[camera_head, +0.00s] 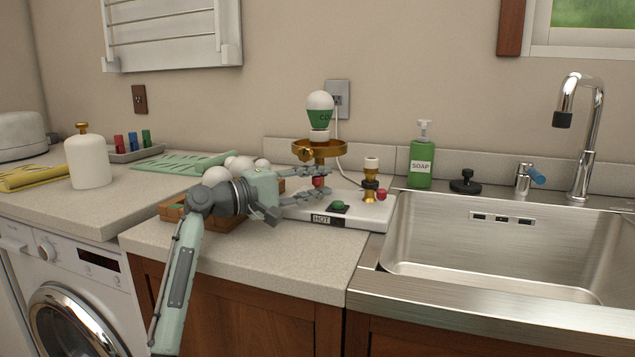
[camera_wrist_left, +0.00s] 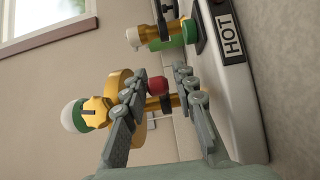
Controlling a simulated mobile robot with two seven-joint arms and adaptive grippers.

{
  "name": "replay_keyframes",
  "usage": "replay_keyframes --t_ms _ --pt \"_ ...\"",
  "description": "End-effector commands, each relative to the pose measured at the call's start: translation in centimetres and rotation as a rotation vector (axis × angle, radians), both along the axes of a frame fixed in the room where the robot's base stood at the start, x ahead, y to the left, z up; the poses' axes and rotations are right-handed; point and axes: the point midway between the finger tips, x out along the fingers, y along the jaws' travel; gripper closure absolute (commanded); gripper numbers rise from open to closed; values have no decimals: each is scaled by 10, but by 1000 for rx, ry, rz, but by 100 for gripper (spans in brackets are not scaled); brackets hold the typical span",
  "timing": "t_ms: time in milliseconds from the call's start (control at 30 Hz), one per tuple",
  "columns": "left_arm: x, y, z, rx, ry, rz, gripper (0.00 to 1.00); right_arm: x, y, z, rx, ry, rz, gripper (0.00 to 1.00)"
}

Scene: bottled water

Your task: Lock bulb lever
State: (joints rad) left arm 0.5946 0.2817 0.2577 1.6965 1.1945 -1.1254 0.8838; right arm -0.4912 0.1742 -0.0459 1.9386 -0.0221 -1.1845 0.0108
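A white and green bulb (camera_head: 320,111) sits upright in a gold holder (camera_head: 321,151) on a white base (camera_head: 349,215) marked HOT. The holder's lever ends in a red knob (camera_head: 319,182). My left gripper (camera_head: 311,183) is open at this knob, with its fingers on either side. In the left wrist view the red knob (camera_wrist_left: 157,84) lies between the two fingers, with gaps visible beside it. The bulb (camera_wrist_left: 77,115) shows there at the left, partly hidden by the gold holder. A second, smaller gold fixture (camera_head: 370,183) with its own red knob stands to the right. My right gripper is not in view.
A wooden tray (camera_head: 173,211) with several white bulbs (camera_head: 217,175) lies behind my left wrist. A green soap bottle (camera_head: 421,161) stands behind the base's right end. The sink (camera_head: 480,250) is at the right. The front counter (camera_head: 250,268) is clear.

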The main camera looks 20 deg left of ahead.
Motion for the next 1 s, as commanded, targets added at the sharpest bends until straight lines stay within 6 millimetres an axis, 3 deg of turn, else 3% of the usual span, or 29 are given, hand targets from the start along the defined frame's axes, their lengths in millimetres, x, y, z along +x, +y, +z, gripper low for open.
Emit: replay_keyframes --t_ms 467,1000 --pt "-7 7 1 -2 -2 4 60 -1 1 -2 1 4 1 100" --pt "-88 65 1 0 -1 4 60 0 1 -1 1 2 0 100"
